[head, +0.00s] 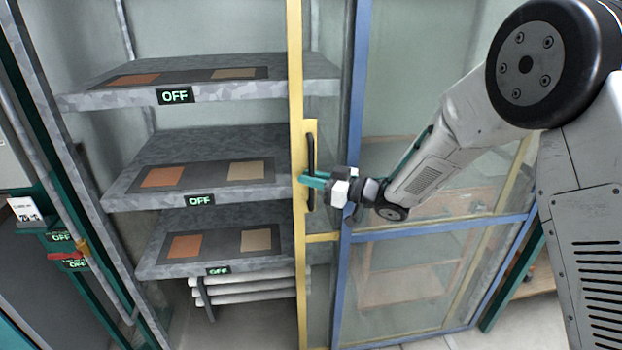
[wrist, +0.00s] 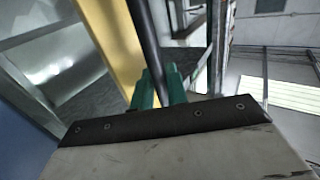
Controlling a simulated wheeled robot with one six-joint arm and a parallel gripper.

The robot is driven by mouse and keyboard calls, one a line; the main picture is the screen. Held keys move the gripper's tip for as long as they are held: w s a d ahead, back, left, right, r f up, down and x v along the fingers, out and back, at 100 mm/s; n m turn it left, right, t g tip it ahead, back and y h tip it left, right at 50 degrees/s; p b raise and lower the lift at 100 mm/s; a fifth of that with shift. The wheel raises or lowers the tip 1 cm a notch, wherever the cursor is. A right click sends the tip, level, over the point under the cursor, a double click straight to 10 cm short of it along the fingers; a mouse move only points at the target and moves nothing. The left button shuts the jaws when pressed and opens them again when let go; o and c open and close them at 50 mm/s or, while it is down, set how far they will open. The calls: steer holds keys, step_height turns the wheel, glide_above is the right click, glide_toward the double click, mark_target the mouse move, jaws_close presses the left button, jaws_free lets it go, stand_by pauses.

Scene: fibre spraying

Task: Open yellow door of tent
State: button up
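The yellow door (head: 297,90) of the tent is a yellow-framed panel with clear glazing. Its upright edge stands right of the shelves, and its panel overlaps the blue-framed door (head: 355,90). A black vertical handle (head: 311,150) sits on a yellow plate on this edge. My gripper (head: 311,180) has teal fingers at the handle's lower part. In the wrist view, the dark handle (wrist: 145,35) runs down between the teal fingertips (wrist: 159,82), which sit close on both sides of it. The exact contact is partly hidden.
Left of the yellow edge, the tent stands open onto three grey shelves (head: 120,90) with orange and tan plates and OFF displays. White tubes (head: 250,288) lie below. A red-handled valve (head: 65,256) is at far left. A wooden shelf unit (head: 400,290) shows through the glazing.

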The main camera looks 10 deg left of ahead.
steer(key=shift+d, duration=0.2)
steer(key=v, duration=0.7)
steer(key=shift+d, duration=0.25)
steer(key=shift+s, duration=0.1)
